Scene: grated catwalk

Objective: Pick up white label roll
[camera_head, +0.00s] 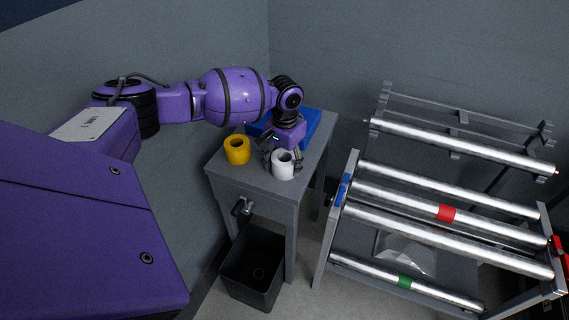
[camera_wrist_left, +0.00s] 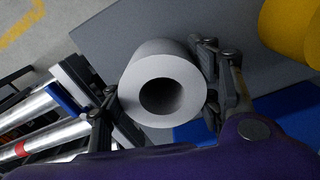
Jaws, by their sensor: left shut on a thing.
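The white label roll (camera_head: 283,166) is at the front right of the small grey table's top in the head view. Its hollow end faces the camera in the left wrist view (camera_wrist_left: 135,98). My left gripper (camera_head: 281,160) is at the roll from behind, with a finger on either side of it, and is shut on it. The fingers also show on both sides of the roll in the left wrist view (camera_wrist_left: 160,90). I cannot tell whether the roll touches the tabletop. My right gripper is not in view.
A blue tray (camera_head: 314,122) lies behind. A dark bin (camera_head: 252,275) is below. A rack with metal rollers (camera_head: 448,213) stands to the right; walls close the left and back.

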